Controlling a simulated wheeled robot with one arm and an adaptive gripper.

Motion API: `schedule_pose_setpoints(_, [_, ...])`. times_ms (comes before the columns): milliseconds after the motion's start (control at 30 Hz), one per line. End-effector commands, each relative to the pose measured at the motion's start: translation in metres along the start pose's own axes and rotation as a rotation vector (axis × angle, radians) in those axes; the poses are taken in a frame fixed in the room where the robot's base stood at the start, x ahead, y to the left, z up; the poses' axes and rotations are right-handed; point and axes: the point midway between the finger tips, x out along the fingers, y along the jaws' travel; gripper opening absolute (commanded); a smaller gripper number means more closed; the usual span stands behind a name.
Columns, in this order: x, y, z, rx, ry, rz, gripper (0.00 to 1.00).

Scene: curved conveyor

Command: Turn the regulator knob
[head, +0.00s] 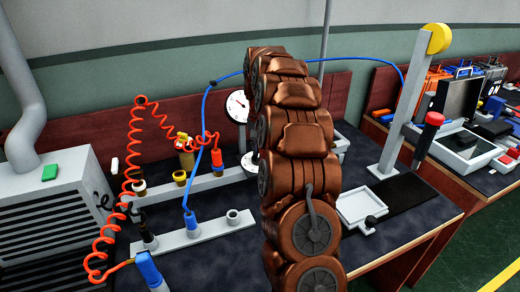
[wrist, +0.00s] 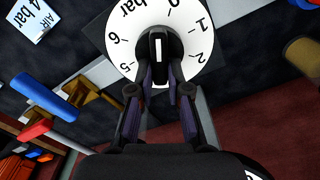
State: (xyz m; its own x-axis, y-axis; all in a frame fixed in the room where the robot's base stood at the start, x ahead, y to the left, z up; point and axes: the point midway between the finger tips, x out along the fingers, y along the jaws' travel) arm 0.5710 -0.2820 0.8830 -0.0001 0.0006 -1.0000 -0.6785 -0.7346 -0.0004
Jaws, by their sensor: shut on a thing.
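The regulator knob (wrist: 158,46) is black with a white bar mark and sits at the centre of a white dial (wrist: 128,20) with black numbers and "bar". The mark runs nearly straight up and down in the wrist view, its top toward the "0" side. My gripper (wrist: 160,86) is shut on the knob, with one finger on each side of its near part. In the head view the dial (head: 237,105) shows at the left edge of my arm, which hides the knob and my gripper.
Red coiled hoses (head: 132,178) and a blue hose (head: 202,125) cross the bench left of my arm. A grey post (head: 402,105) and white tray (head: 361,205) stand right.

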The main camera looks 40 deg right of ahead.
Motion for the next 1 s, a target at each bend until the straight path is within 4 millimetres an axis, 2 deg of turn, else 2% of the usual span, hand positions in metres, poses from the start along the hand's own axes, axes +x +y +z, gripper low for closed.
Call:
schedule_pose_setpoints(300, [-0.0016,-0.0023,-0.0007,-0.11,0.005,-0.001,0.0])
schedule_pose_setpoints(833, [-0.0016,-0.0023,-0.0008,-0.129,0.005,-0.001,0.0])
schedule_pose_setpoints(867, [-0.0016,-0.0023,-0.0008,-0.129,0.005,-0.001,0.2])
schedule_pose_setpoints(1000, [-0.0012,-0.0021,-0.0006,-0.129,0.004,-0.001,0.34])
